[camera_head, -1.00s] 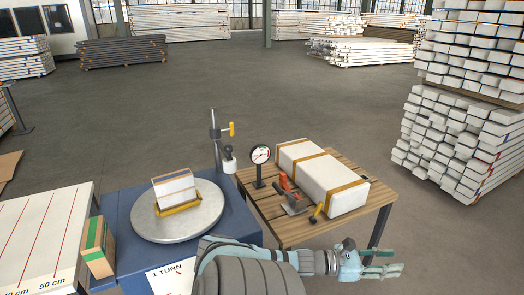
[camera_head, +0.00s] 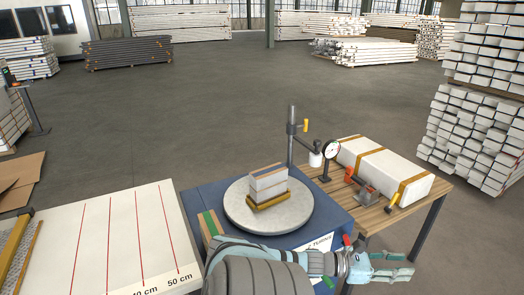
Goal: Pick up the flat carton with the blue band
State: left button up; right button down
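I cannot make out a flat carton with a blue band in this view. A small carton with a green band (camera_head: 210,227) stands at the left edge of the blue turntable stand, partly hidden by my arm. A pale block with brown edges (camera_head: 268,180) sits in a yellow holder on the round grey turntable (camera_head: 240,212). My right gripper is not in view.
A white measuring board (camera_head: 124,235) with red lines lies at lower left, beside a tray edge with a yellow bar (camera_head: 14,262). A post (camera_head: 291,145) and dial gauge (camera_head: 331,150) rise behind the turntable. A long white package (camera_head: 385,170) lies on the wooden table (camera_head: 375,215).

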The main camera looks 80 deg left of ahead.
aim_at(269, 182)
jog(key=k, duration=1.25)
jog(key=u, duration=1.35)
jog(key=i, duration=0.2)
jog(key=z, duration=0.1)
